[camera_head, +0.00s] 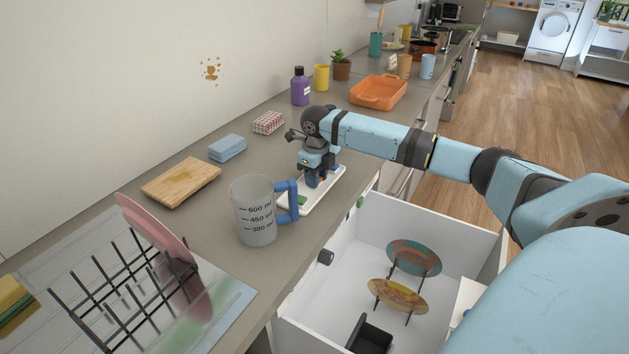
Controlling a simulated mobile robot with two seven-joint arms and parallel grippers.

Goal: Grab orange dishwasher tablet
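My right gripper (316,180) points down over a white tray (326,199) on the counter, behind the measuring jug. A green piece (302,200) lies at the tray's near end, and small blue patches show by the fingers. I cannot make out the orange tablet clearly; the gripper hides the middle of the tray. The fingertips are low at the tray, too small and shaded to tell whether they are open or hold anything. My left gripper is not in view.
A measuring jug (254,212) with a blue handle stands close in front of the tray. A dish rack (120,290), cutting board (181,182), blue sponge (227,147) and orange basket (378,92) share the counter. An open white drawer (340,290) with plates is below right.

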